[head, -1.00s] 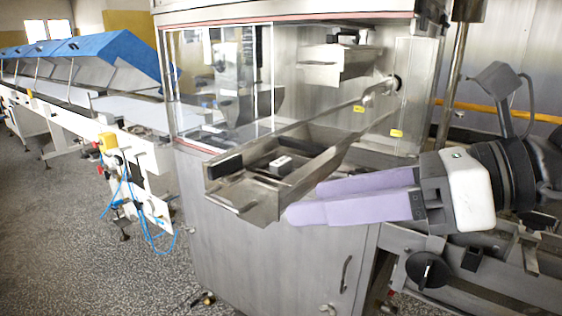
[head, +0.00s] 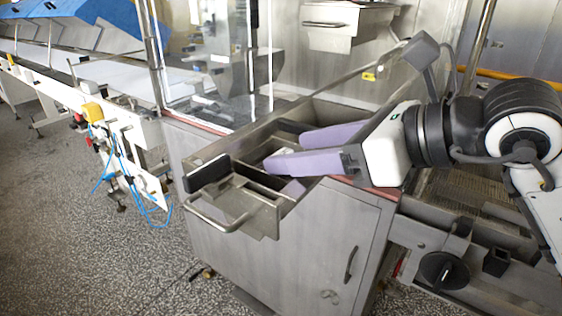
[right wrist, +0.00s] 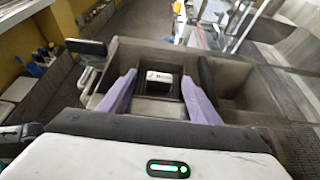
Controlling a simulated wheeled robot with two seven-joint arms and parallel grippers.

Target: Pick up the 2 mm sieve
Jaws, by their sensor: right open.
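A dark block with a white label (right wrist: 160,77) sits in the steel trough in the right wrist view. It may be the 2 mm sieve or its grip, but the print is too small to read. My right gripper (head: 287,151) is open over the trough, with its two lilac fingers pointing left and down. In the right wrist view the fingers of the right gripper (right wrist: 160,84) stand on either side of the block, with a gap on both sides. In the head view the fingers largely hide the block. My left gripper is not in view.
The steel trough (head: 240,207) has walls close around the fingers, a front bar handle and a black block (head: 207,172) on its left rim. A clear panel (head: 205,60) stands behind it. A conveyor (head: 55,85) runs at the left. The floor is open at lower left.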

